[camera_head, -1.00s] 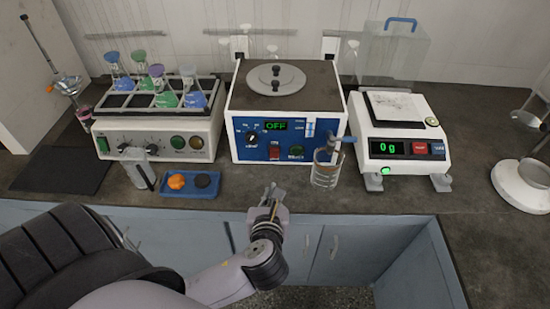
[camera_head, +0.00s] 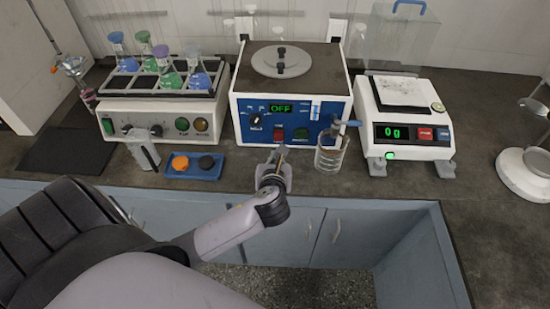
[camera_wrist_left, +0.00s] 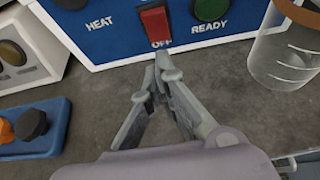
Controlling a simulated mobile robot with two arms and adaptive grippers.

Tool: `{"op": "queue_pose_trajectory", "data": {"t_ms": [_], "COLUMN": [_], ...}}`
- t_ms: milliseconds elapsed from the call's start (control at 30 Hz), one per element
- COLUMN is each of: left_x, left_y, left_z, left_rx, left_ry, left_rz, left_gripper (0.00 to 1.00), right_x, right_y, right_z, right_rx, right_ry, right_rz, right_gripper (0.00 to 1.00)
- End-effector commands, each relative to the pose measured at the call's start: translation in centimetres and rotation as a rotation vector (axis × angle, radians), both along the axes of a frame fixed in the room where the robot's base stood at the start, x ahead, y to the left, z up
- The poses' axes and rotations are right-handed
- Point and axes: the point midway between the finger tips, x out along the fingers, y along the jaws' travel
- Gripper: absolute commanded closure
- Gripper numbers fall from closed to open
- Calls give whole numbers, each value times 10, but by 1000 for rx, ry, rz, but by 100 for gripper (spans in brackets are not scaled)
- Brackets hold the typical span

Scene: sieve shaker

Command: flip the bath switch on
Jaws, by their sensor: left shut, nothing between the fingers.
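The bath (camera_head: 242,95) is a white box with a blue front panel and a round lid on top; its display reads OFF. Its red switch (camera_head: 279,134) sits low on the panel and shows in the left wrist view (camera_wrist_left: 154,24) above the word OFF. My left gripper (camera_head: 278,150) is shut and empty, its tips (camera_wrist_left: 160,62) just in front of and below the switch, apparently a little short of it. My right gripper is not in view.
A glass beaker (camera_head: 328,157) stands right of the gripper, close to the panel. A blue tray (camera_head: 195,176) with an orange and a dark knob-like piece lies to the left. A balance (camera_head: 408,135) stands at right, a flask shaker (camera_head: 160,118) at left.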

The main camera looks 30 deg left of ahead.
Motion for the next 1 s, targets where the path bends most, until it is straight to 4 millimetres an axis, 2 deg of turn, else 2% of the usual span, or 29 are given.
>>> {"op": "queue_pose_trajectory", "data": {"t_ms": [33, 233, 700, 833, 1000], "left_x": [8, 24, 27, 29, 33], "left_y": [4, 14, 16, 17, 19], "left_z": [9, 15, 17, 23, 30], "left_rx": [0, -1, -1, -11, -34], "left_ry": [-6, -4, -2, 14, 57], "left_rz": [-1, -1, -1, -4, -3], "left_gripper": [100, 100, 100, 100, 100], "right_x": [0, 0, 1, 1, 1], "right_y": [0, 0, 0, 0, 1], "right_z": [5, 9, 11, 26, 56], "right_rx": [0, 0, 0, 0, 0], "right_ry": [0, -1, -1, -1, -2], "right_rz": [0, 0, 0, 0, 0], "right_gripper": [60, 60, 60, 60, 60]}}
